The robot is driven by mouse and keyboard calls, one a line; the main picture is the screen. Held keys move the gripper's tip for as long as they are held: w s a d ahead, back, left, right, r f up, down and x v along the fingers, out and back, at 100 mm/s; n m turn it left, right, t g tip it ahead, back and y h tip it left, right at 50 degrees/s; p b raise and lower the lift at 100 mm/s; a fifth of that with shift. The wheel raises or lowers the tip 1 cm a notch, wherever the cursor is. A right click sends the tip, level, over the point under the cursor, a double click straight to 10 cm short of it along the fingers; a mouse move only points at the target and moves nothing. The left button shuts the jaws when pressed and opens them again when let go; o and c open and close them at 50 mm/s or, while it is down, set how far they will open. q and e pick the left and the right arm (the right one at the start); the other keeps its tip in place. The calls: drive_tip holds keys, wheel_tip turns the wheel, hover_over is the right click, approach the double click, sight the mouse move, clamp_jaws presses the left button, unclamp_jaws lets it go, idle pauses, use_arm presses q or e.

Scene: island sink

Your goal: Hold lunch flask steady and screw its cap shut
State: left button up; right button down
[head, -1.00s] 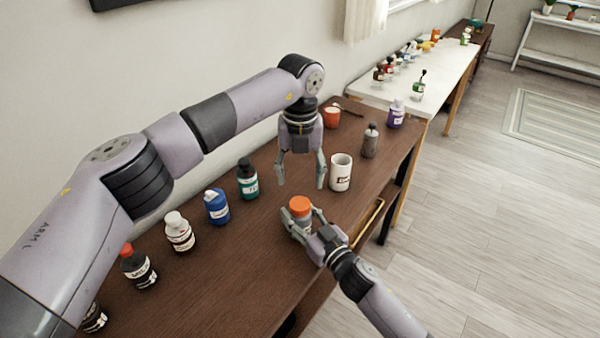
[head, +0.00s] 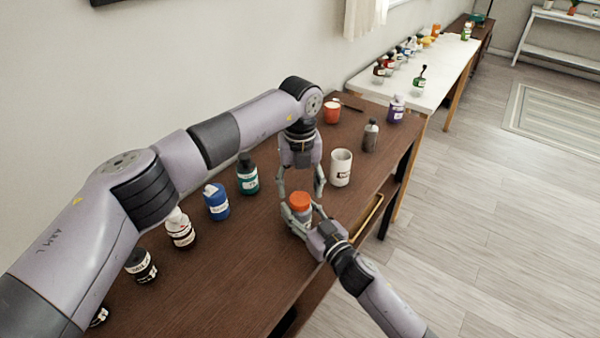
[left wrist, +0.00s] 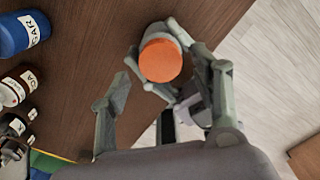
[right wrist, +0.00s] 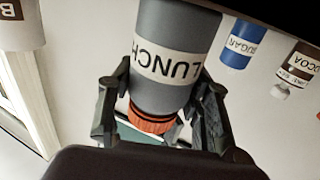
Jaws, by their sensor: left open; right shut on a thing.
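The lunch flask (head: 302,213) stands upright near the front edge of the brown counter. It is grey with a white LUNCH band, which shows upside down in the right wrist view (right wrist: 170,63). Its orange cap (head: 299,199) sits on top, also seen in the left wrist view (left wrist: 161,61). Whether the cap is fully seated is not clear. My right gripper (head: 302,216) is shut on the flask body from the front right. My left gripper (head: 301,192) points down from above, open, with its fingers on either side of the cap and apart from it.
A white mug (head: 340,168) stands close behind to the right. A grey bottle (head: 370,136), a red cup (head: 332,112) and a purple bottle (head: 396,109) stand farther back.

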sight(300, 214)
use_arm(q)
drive_tip(key=shift+f, duration=1.4)
drive_tip(key=c, duration=1.2)
drive_tip(key=m, duration=0.5)
drive_tip(key=shift+m, duration=0.3)
drive_tip(key=m, duration=0.5)
drive_tip(key=shift+m, duration=0.4)
drive_tip(key=o, duration=1.3)
